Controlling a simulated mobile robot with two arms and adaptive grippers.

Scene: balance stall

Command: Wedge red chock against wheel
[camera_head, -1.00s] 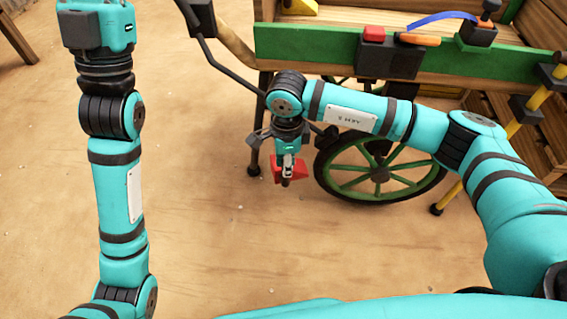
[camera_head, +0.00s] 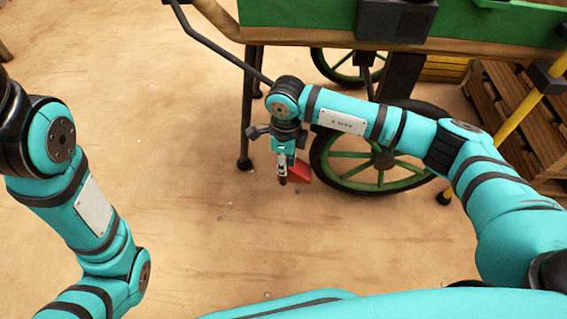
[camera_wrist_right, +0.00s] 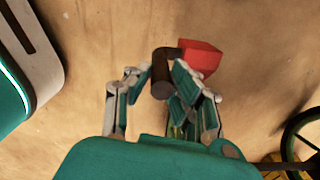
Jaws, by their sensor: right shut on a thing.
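The red chock (camera_head: 300,172) is a small red block with a dark brown handle (camera_wrist_right: 161,73). My right gripper (camera_head: 283,174) is shut on the handle, with the block out to the right of the fingers. The cart's green-spoked wheel (camera_head: 372,176) stands just to the right of the chock in the head view. A narrow gap seems to show between them there. The wheel's rim also shows at the lower right of the right wrist view (camera_wrist_right: 290,139), apart from the chock. I cannot tell the chock's height above the floor. My left gripper is out of view.
The green and wooden cart (camera_head: 300,28) spans the top, with a dark support leg (camera_head: 246,110) left of the wheel. A yellow pole (camera_head: 500,138) and wooden pallets (camera_head: 520,110) stand at the right. The floor in front and to the left is clear.

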